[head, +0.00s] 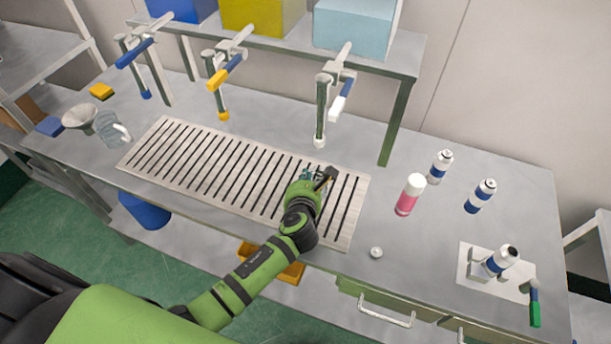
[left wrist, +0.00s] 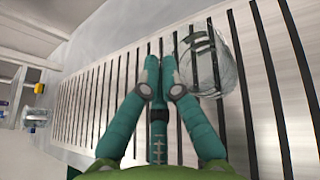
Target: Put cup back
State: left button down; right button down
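A clear glass cup (left wrist: 224,70) shows in the left wrist view, just to the right of my left gripper's fingers, over the slotted grate (head: 165,143). My left gripper (left wrist: 160,62) has its fingers almost together, with a thin gap, and appears shut on the cup's handle side. The right finger hides the near edge of the cup. In the head view my left gripper (head: 322,180) is low over the right part of the grate and mostly hides the cup. A second clear jug (head: 113,130) stands at the table's left. My right gripper is not in view.
Blue, yellow and white taps (head: 320,110) hang over the grate's back edge. A pink bottle (head: 409,195), blue-white bottles (head: 480,196) and a small round part (head: 376,253) stand right of the grate.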

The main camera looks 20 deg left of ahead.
pick_arm(q)
jog(key=shift+f, duration=0.1)
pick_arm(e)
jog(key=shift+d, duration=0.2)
pick_arm(q)
jog(key=c, duration=1.4)
grip_release()
jog(key=shift+c, duration=0.2)
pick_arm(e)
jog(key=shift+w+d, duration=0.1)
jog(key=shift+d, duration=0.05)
pick_arm(q)
jog(key=shift+s+d, duration=0.1)
jog(key=shift+s, duration=0.2)
jog(key=b+v, duration=0.1)
jog(key=v, duration=1)
jog(key=shift+s+r, duration=0.25)
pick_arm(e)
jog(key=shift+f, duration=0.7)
